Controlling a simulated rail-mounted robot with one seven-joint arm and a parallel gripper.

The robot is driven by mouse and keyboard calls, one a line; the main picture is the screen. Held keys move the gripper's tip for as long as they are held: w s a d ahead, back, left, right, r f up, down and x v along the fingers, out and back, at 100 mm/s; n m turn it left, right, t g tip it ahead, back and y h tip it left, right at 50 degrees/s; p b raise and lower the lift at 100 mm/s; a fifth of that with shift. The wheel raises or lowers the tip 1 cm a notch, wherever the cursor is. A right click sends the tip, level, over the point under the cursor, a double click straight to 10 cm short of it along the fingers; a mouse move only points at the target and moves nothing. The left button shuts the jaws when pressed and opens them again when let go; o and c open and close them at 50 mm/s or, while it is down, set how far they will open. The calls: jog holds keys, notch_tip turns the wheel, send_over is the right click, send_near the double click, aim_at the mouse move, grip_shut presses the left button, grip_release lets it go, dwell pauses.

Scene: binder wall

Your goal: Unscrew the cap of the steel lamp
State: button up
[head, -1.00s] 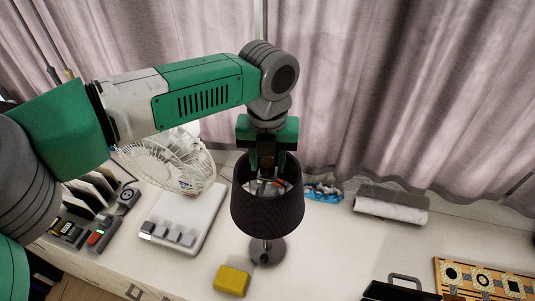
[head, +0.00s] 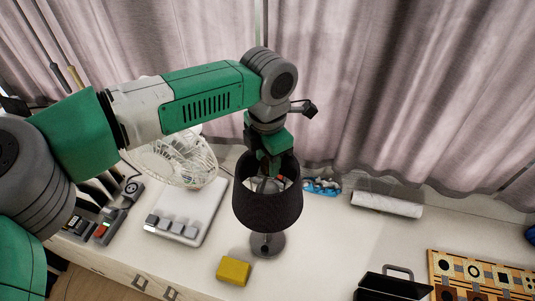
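The steel lamp has a black shade (head: 267,208) and a round grey base (head: 267,244), and it stands upright on the white table in the head view. My gripper (head: 268,182) points down into the open top of the shade. Its fingertips are inside the shade, close to the lamp's inner fittings. The cap cannot be made out clearly behind the fingers and the shade rim. I cannot tell whether the fingers are closed on it.
A yellow block (head: 233,270) lies in front of the lamp. A white fan (head: 180,160) and a white switch panel (head: 187,212) are to its left. A paper roll (head: 387,204), a black case (head: 392,287) and a wooden board (head: 480,275) are to the right. Curtains hang behind.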

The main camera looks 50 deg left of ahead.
jog(key=c, duration=0.8)
jog(key=n, duration=0.4)
jog(key=shift+c, duration=0.2)
jog(key=n+b, duration=0.1)
jog(key=n, duration=0.2)
jog(key=shift+n, duration=0.7)
